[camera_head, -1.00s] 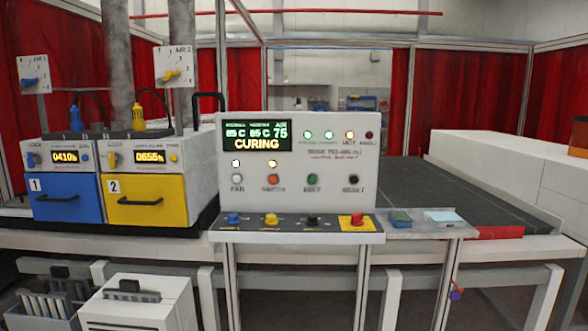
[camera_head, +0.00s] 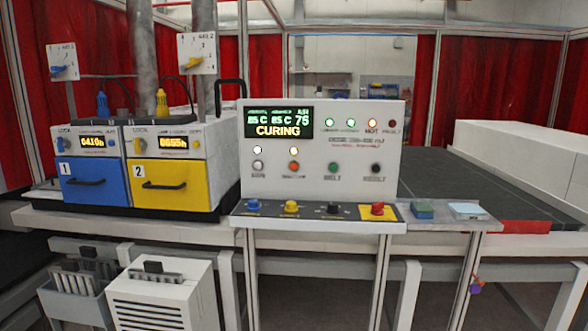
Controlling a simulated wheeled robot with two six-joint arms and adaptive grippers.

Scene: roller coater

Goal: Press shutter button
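The white control panel (camera_head: 365,130) stands upright at the middle of the head view. Its screen (camera_head: 278,123) reads CURING with 85 C, 85 C and 75. A row of small round buttons runs below the screen. The orange button (camera_head: 293,166), second from the left, has a blurred label that seems to read shutter, and a lit lamp (camera_head: 293,150) sits above it. A pale button (camera_head: 258,165) is to its left, a green button (camera_head: 333,167) and a black button (camera_head: 375,168) to its right. Neither of my grippers is in view.
A sloped ledge below the panel carries several knobs, including a red one on yellow (camera_head: 377,209). Blue (camera_head: 95,182) and yellow (camera_head: 175,185) drawer units stand left. A dark conveyor belt (camera_head: 455,176) lies right. A white vented box (camera_head: 163,295) sits low in front.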

